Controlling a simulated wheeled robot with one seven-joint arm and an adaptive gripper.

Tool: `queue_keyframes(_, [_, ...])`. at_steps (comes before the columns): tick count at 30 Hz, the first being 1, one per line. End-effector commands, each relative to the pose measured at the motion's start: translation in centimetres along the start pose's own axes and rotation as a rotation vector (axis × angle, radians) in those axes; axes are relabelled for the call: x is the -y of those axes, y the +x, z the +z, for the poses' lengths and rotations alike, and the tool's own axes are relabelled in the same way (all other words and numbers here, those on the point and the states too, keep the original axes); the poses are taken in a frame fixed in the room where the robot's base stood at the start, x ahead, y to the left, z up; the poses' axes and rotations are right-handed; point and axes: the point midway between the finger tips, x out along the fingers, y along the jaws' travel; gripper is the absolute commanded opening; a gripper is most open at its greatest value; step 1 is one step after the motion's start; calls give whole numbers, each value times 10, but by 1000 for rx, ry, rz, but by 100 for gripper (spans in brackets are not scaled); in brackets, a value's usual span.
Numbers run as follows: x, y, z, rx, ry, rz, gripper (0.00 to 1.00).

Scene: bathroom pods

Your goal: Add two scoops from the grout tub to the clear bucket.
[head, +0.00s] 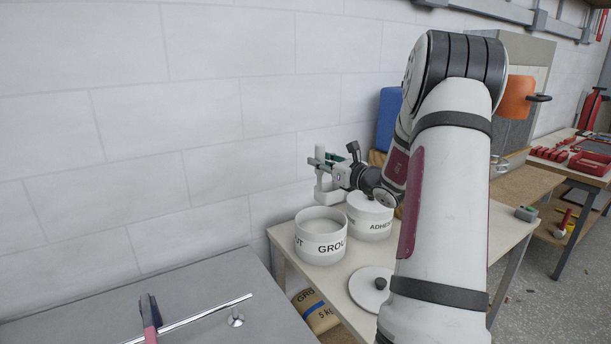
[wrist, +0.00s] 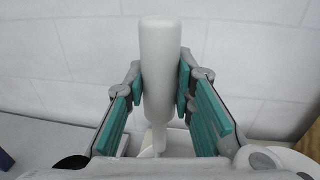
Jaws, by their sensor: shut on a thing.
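My gripper (head: 325,167) is shut on a white scoop (head: 321,184) and holds it above the back of the grout tub (head: 308,247). In the wrist view the scoop's thick, smooth handle (wrist: 161,62) stands upright between the green finger pads (wrist: 163,90). What the scoop carries cannot be seen. The grout tub is a round white tub with dark lettering, open at the top, on a pale table. Its contents are hard to make out. I cannot make out the clear bucket in either view.
A white tub marked as adhesive (head: 370,226) stands right of the grout tub. A round white lid with a dark knob (head: 366,300) lies in front. A grey worktop (head: 200,300) with a metal bar is at lower left. A bag (head: 314,308) stands below. The wall is close behind.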

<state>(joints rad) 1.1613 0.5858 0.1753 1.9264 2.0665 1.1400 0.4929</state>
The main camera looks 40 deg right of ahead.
Motion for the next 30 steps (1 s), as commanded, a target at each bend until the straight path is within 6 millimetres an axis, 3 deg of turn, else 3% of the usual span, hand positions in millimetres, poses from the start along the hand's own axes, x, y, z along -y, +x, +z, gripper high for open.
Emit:
queue_keyframes(3, [-1, 13, -19, 1, 0, 0, 0])
queue_keyframes(7, [-2, 18, -27, 1, 0, 0, 0])
queue_keyframes(14, [-2, 19, -35, 0, 1, 0, 0])
queue_keyframes(30, [-2, 20, -84, -1, 1, -1, 0])
